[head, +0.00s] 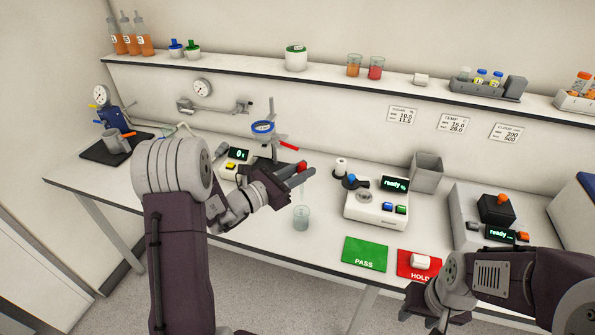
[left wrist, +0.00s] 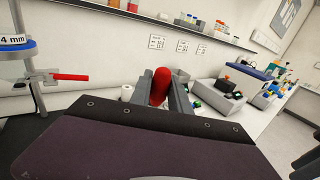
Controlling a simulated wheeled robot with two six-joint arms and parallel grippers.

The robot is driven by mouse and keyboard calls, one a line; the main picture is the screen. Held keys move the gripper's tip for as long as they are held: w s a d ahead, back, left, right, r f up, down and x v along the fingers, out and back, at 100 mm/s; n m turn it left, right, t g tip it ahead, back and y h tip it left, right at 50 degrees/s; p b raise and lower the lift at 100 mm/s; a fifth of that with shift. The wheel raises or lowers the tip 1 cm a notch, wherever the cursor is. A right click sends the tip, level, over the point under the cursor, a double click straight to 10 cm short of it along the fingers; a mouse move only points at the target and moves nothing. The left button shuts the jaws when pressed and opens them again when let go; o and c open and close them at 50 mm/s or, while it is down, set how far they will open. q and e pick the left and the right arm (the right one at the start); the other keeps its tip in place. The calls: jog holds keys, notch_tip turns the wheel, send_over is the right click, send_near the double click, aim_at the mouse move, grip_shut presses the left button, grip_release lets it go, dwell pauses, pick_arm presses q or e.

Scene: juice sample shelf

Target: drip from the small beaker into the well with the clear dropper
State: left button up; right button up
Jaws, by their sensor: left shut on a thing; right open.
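My left gripper (head: 299,173) is shut on the red bulb of the dropper (head: 302,167). In the left wrist view the red bulb (left wrist: 161,84) stands between the fingers (left wrist: 163,88). The dropper's clear thin stem points down over the small beaker (head: 301,218), and its lower end appears to be at or inside the beaker; the exact depth is hard to tell. The beaker is clear glass with pale liquid and stands on the bench. The well (head: 362,183) is on top of the white meter (head: 376,210), right of the beaker. My right gripper (head: 428,308) is open at the bottom right.
A green PASS mat (head: 365,253) and red HOLD mat (head: 408,265) lie at the bench front. A white roll (head: 340,168) stands behind the meter. A grey bin (head: 427,172) and another instrument (head: 480,236) stand to the right. A stand with red handle (head: 285,145) is behind my left gripper.

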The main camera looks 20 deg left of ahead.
pick_arm(q)
jog(key=shift+s+f+b, duration=0.15)
jog(key=shift+f+b, duration=0.25)
jog(key=shift+f, duration=0.1)
notch_tip(320, 180, down, 10)
jog(key=b, duration=0.8)
jog(key=shift+r, duration=0.15)
jog(key=shift+o, duration=0.6)
grip_shut()
dwell(0.9)
